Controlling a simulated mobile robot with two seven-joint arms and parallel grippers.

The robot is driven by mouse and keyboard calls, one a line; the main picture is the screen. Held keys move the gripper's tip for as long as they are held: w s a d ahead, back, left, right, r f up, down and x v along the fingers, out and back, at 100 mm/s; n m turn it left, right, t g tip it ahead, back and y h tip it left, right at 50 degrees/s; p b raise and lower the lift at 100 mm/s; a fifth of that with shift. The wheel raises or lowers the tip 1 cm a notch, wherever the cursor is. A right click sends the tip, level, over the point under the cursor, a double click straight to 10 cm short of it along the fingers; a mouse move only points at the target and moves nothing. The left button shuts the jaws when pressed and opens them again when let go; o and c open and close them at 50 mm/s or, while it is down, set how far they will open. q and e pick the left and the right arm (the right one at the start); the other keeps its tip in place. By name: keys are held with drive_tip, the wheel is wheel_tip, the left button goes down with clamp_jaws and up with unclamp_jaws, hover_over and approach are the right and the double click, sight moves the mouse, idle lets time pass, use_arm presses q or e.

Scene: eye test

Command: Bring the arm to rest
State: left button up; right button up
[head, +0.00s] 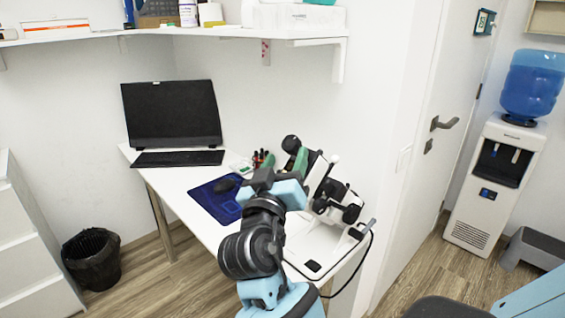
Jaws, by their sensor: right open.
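My right arm rises from the bottom middle of the head view, with blue and black links. Its gripper (274,184) is at the upper end of the arm, in front of the white desk (197,180). The gripper is open, and I see nothing held in it. The fingers are seen from behind and partly merge with the dark wrist, so their exact gap is hard to make out. The gripper overlaps the desk in the picture; I cannot tell how high above it is. My left gripper is not in view.
On the desk are a monitor (172,112), keyboard (178,158), blue mat (213,203), mouse (224,185) and white microscope-like device (322,190). A shelf (230,33) hangs above. A black bin (92,262) stands left, a water cooler (492,180) right. Floor shows between desk and cooler.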

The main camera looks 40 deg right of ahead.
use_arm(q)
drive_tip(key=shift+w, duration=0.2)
